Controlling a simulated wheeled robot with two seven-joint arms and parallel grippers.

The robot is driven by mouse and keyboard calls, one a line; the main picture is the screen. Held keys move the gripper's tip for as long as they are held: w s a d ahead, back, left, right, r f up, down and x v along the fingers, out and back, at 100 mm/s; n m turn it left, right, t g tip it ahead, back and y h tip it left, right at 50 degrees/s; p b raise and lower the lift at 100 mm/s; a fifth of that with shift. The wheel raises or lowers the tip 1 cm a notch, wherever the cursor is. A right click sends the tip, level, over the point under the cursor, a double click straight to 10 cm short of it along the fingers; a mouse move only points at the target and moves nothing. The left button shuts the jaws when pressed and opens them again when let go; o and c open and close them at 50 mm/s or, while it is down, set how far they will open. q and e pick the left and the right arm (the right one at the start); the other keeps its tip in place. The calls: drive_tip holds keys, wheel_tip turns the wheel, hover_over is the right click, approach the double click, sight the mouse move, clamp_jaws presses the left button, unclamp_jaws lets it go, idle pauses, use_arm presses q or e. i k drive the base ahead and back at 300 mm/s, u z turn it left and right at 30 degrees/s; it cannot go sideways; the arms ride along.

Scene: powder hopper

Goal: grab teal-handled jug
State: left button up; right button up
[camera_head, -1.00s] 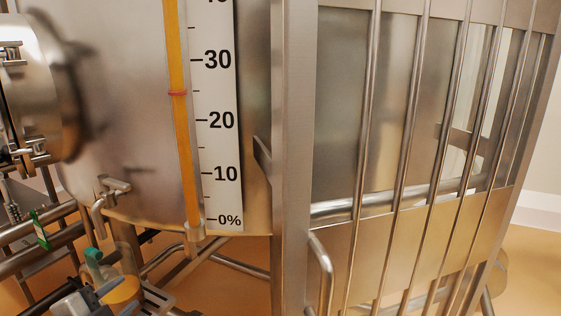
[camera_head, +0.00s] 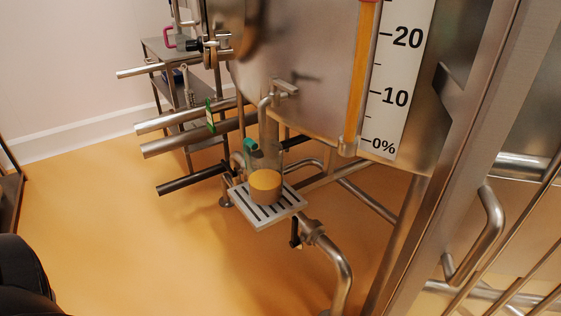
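The teal-handled jug is a clear vessel with orange-yellow contents (camera_head: 266,187) in its lower part. Its teal handle (camera_head: 250,146) shows at its upper left. The jug stands upright on a slotted metal drip tray (camera_head: 291,208), below the tank's bent outlet tap (camera_head: 268,103). Neither of my grippers shows in the head view, so nothing is seen holding the jug.
The steel tank (camera_head: 310,60) with its percent scale (camera_head: 396,85) is above and behind the jug. Steel pipes (camera_head: 190,140) stick out left. A barred frame with a handle (camera_head: 487,235) stands right. The floor (camera_head: 130,230) at left is open.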

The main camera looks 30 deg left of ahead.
sight(259, 167)
drive_tip(key=k, duration=0.5)
drive_tip(key=u, duration=1.95)
drive_tip(key=i, duration=1.45)
drive_tip(key=z, duration=1.05)
